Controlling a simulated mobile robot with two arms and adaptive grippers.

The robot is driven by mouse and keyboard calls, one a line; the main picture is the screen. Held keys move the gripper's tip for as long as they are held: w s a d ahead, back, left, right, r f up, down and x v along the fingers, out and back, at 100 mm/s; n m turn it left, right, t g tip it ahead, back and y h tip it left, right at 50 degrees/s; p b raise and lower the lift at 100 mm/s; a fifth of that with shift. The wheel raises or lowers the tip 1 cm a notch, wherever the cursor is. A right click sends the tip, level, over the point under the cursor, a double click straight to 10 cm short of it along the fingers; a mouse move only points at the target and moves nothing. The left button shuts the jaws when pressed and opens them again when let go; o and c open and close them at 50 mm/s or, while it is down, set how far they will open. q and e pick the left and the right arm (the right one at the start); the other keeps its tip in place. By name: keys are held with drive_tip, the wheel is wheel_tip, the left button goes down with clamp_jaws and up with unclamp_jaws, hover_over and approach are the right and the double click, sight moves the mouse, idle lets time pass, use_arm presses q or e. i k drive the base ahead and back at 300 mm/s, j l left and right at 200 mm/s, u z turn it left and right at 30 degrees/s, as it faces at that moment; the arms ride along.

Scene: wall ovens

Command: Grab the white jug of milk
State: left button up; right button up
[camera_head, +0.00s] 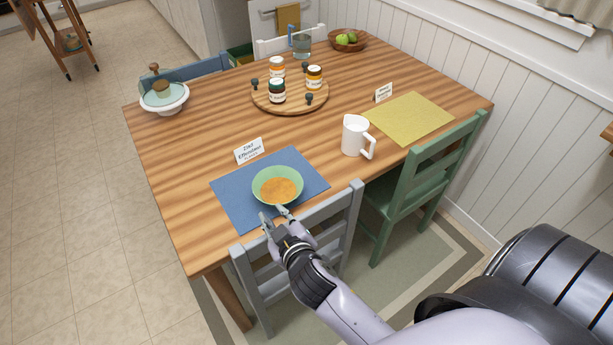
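The white jug (354,137) stands upright on the wooden table, near its front right side, with its handle toward the lower right. Its contents cannot be made out. My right gripper (273,217) is at the near edge of the table, above the grey chair and just below the green bowl (277,186). Its two fingers are apart, with nothing seen between them. It is to the left of the jug and apart from it. My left gripper does not show.
The bowl of orange food rests on a blue placemat (228,189). A yellow placemat (410,118) lies right of the jug, with a name card (383,92) beside it. A round board (290,104) holds several jars. A grey chair (340,208) and green chair (425,172) line the near side.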

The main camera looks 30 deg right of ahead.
sight(355, 133)
drive_tip(key=z, duration=1.35)
